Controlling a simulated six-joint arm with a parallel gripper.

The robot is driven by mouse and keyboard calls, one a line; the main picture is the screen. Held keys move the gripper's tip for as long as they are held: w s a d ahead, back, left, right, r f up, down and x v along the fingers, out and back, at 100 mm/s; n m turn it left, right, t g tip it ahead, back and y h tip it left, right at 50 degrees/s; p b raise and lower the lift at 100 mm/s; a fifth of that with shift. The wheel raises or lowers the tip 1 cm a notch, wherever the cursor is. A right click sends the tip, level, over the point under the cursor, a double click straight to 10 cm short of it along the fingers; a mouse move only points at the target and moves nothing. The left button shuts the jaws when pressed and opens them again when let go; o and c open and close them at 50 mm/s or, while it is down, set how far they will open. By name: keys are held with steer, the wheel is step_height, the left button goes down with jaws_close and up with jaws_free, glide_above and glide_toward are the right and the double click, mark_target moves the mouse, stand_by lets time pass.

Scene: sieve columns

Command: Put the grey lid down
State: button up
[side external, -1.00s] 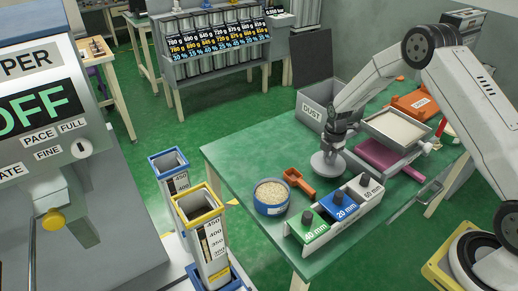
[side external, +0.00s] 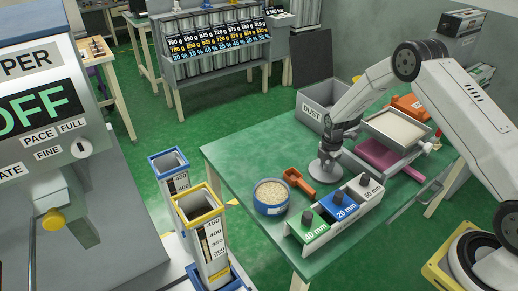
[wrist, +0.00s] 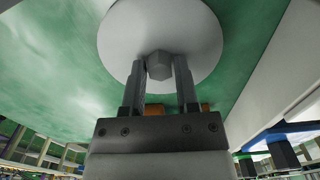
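The grey lid (side external: 322,172) is a flat round disc with a knob, just above or on the green table; I cannot tell if it touches. In the wrist view the lid (wrist: 200,25) fills the top middle, with its knob (wrist: 160,66) between my two fingers. My gripper (side external: 330,153) points down over the lid, and in the wrist view my gripper (wrist: 160,70) is shut on the knob. The lid looks about level.
An orange scoop (side external: 297,181) and a blue bowl of grains (side external: 271,197) are left of the lid. A rack of green, blue and white blocks (side external: 340,211) stands in front. A DUST box (side external: 312,108) is behind; a tray on a pink block (side external: 380,158) is right.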

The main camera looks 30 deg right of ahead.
mark_target(327, 166)
steer(key=shift+o, duration=1.1)
steer(key=shift+r, duration=0.15)
step_height(327, 166, up, 12)
steer(key=shift+r, duration=0.1)
stand_by(0.5)
steer(key=s+a+r+m+t, duration=0.1)
steer(key=s+a+r+m, duration=0.2)
steer(key=s+m, duration=0.3)
steer(key=s+a+r+m, duration=0.3)
steer(key=s+a+m, duration=0.3)
steer(key=s, duration=0.2)
steer(key=s+a+r+m+t, duration=0.1)
steer(key=s+a+r+m, duration=0.1)
steer(key=s+a+m, duration=0.2)
steer(key=s+m, duration=0.2)
steer(key=s, duration=0.1)
steer(key=shift+a+r+t, duration=0.15)
steer(key=shift+r+t, duration=0.15)
steer(key=shift+r, duration=0.1)
steer(key=shift+w, duration=0.1)
